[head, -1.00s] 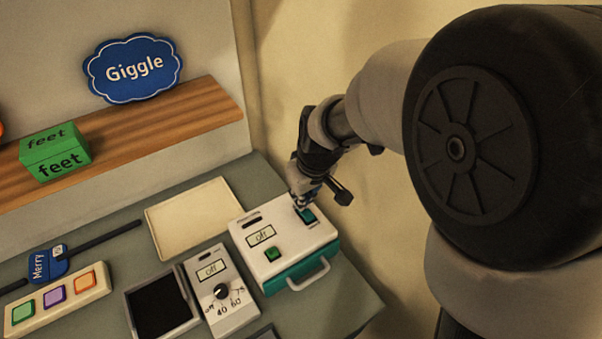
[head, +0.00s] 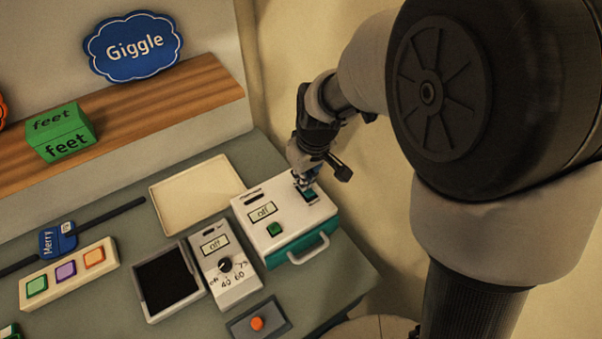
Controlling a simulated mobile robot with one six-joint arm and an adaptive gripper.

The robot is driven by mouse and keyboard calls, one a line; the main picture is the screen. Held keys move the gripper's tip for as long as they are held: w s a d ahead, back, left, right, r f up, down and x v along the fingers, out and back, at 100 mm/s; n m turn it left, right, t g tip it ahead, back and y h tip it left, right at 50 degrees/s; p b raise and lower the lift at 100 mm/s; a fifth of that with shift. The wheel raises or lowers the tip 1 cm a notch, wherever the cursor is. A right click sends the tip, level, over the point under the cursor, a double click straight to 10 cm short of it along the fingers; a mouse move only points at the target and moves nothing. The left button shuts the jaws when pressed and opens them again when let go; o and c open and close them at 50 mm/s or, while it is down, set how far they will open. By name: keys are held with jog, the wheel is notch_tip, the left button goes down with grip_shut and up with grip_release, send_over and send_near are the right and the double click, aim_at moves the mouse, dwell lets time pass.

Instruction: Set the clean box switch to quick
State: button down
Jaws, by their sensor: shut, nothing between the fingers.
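The box with a white top and teal body (head: 291,231) stands at the right of the table, with a handle at its front. Its small display (head: 263,211) reads "off". A dark teal rocker switch (head: 309,196) sits at the top right of its lid, and a green button (head: 274,229) sits nearer the front. My gripper (head: 304,183) is shut and empty, pointing down at the switch. Its fingertips are at or just above the switch and partly cover it. I cannot tell whether they touch it or which way it is tipped.
Left of the box stand a dial unit (head: 217,244) also reading "off", a dark tray (head: 145,302) and a three-button panel (head: 28,304). A cream flat tray (head: 163,199) lies behind. An orange-button panel (head: 238,331) is in front. The wall is close on the right.

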jog(key=shift+s+d+r, duration=0.15)
jog(key=shift+s+d, duration=0.05)
jog(key=shift+s, duration=0.05)
jog(key=shift+r, duration=0.1)
jog(key=shift+r+p, duration=0.3)
jog(key=shift+p, duration=0.1)
jog(key=r+p, duration=0.3)
jog(key=r, duration=0.1)
jog(key=shift+w+a, duration=0.2)
jog(key=shift+w, duration=0.05)
jog(key=a+p+v, duration=0.1)
jog(key=p+v, duration=0.1)
jog(key=v, duration=0.7)
jog(key=shift+w+d+p, duration=0.2)
jog(key=shift+d+p, duration=0.1)
jog(key=shift+d, duration=0.1)
jog(key=shift+r, duration=0.15)
